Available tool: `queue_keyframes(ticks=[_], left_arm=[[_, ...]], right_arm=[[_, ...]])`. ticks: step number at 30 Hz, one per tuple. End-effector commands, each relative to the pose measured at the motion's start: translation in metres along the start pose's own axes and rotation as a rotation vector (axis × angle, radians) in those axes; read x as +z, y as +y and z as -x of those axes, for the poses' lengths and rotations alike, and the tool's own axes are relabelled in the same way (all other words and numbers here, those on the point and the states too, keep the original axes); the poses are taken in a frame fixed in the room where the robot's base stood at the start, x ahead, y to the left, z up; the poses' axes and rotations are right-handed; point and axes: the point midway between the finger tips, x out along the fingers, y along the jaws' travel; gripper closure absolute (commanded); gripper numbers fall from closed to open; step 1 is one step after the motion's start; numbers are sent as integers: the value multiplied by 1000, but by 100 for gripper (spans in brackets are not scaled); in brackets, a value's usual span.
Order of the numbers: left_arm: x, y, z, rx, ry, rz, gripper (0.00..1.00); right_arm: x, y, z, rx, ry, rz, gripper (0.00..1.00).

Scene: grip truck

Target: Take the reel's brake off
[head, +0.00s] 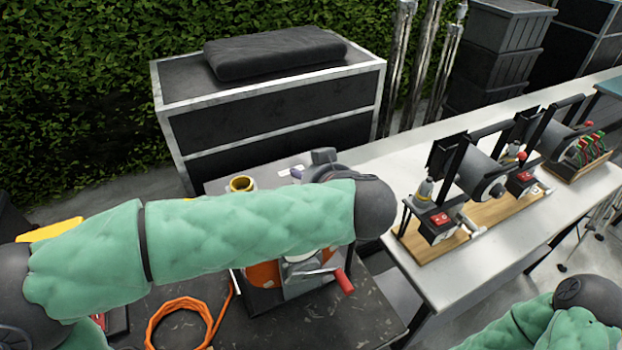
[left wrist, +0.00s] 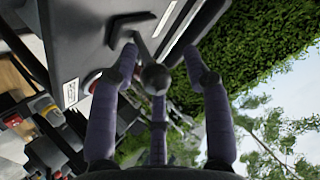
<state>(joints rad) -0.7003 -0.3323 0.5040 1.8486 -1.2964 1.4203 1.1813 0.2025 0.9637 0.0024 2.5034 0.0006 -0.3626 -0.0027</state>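In the head view the cable reel, with an orange drum (head: 263,274), a grey side plate and a red-handled crank (head: 343,281), stands on the dark table, largely hidden behind my left arm. In the left wrist view a short lever with a round dark knob (left wrist: 154,77) sticks out from a grey plate (left wrist: 85,40); it looks like the brake lever. My left gripper (left wrist: 162,56) has its fingers spread around the knob, with gaps visible at the sides; contact cannot be told. In the head view the left fingers are hidden. My right arm shows at lower right, its gripper outside the picture.
An orange cable coil (head: 182,318) lies on the dark table (head: 365,318) left of the reel. A yellow roll (head: 242,184) is behind my arm. A white table (head: 455,275) at right bears wooden-based rigs (head: 470,225). A black case (head: 275,112) stands behind.

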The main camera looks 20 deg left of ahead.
Motion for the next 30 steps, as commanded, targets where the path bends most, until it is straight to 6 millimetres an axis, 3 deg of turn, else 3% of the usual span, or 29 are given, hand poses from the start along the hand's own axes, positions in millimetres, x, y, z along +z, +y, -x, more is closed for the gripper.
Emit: queue_keyframes(ticks=[11, 24, 30], left_arm=[[2, 3, 10, 2, -1, -6, 52], [1, 3, 88, 3, 0, -5, 52], [1, 2, 112, 1, -1, -4, 52]], right_arm=[[0, 0, 0, 0, 0, 0, 60], [0, 0, -1, 0, 0, 0, 60], [0, 0, -1, 0, 0, 0, 60]])
